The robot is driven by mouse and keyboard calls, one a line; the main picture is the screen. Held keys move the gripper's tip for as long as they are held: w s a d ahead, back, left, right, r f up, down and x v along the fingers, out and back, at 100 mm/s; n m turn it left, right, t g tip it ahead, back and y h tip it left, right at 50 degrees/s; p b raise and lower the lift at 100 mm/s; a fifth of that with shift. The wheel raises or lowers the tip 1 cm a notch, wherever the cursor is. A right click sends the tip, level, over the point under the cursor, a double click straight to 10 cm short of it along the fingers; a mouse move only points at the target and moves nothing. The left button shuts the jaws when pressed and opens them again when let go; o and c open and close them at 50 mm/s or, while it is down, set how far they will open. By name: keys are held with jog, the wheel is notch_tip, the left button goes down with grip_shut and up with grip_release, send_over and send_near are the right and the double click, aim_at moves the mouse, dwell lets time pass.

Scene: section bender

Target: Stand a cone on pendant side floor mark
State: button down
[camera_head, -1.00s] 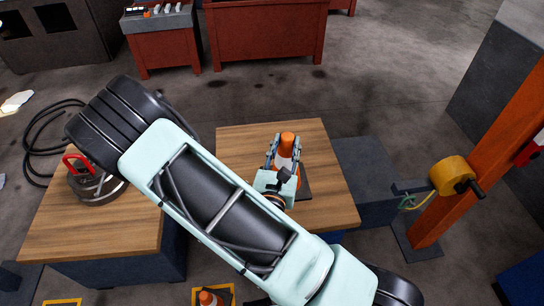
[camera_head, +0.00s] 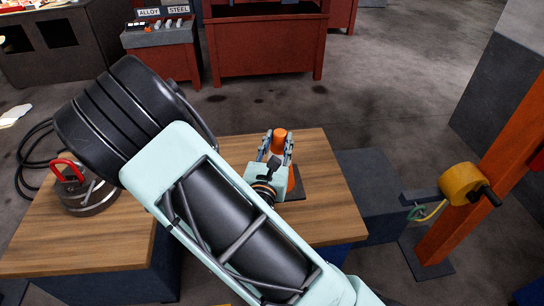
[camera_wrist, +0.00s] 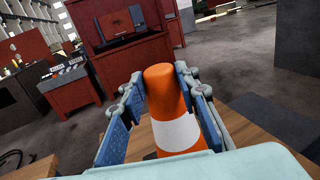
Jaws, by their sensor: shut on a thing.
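An orange cone with a white band (camera_wrist: 178,131) stands upright between the fingers of my gripper (camera_wrist: 165,100) in the wrist view. The fingers are closed on its sides. In the head view its orange top (camera_head: 279,140) shows between the fingers of my gripper (camera_head: 277,148), above the wooden table. Its dark square base (camera_head: 297,186) shows partly beside my gripper, at or near the tabletop; I cannot tell whether it touches. No floor mark can be clearly made out now.
The wooden table (camera_head: 325,215) lies under my arm. A round metal device with a red handle (camera_head: 85,190) is on its left part. An orange post (camera_head: 490,165) with a yellow drum (camera_head: 461,184) stands at right. Red cabinets (camera_head: 265,45) are behind, with open floor between.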

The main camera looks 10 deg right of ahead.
aim_at(271, 151)
jog(key=w+f, duration=0.1)
jog(key=w+f+b, duration=0.1)
jog(key=f, duration=0.1)
jog(key=w+a+f+b, duration=0.1)
jog(key=w+f, duration=0.1)
jog(key=shift+w+f+b, duration=0.15)
jog(key=shift+f+b, duration=0.35)
jog(key=shift+f, duration=0.45)
jog(key=shift+w+f+b, duration=0.1)
jog(key=shift+f+b, duration=0.35)
jog(key=shift+f, duration=0.6)
jog(key=c, duration=1.8)
grip_release()
jog(key=o, duration=0.3)
jog(key=shift+o, duration=0.2)
